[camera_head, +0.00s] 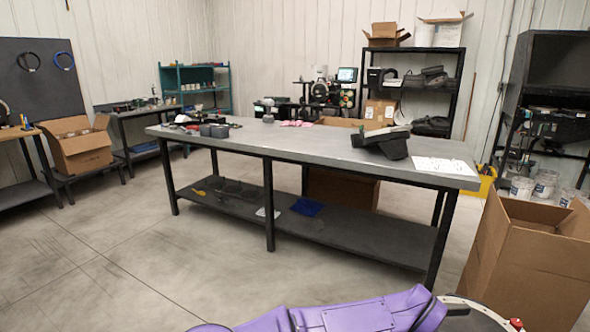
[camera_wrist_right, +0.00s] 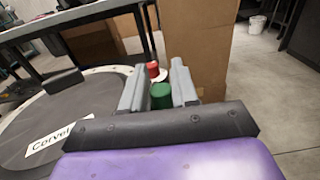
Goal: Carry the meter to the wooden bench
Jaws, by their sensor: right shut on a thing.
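My right gripper (camera_wrist_right: 159,84) shows only in the right wrist view. The wooden bench (camera_head: 16,133) stands at the far left edge of the head view, with a tan top and dark legs, partly cut off. My left gripper is out of view.
A long grey table (camera_head: 270,145) stands ahead, with a dark device (camera_head: 382,142) and papers (camera_head: 445,166) at its right end. A tall cardboard box (camera_head: 530,250) stands close at the right. Open floor (camera_head: 100,240) lies at the left, before the wooden bench.

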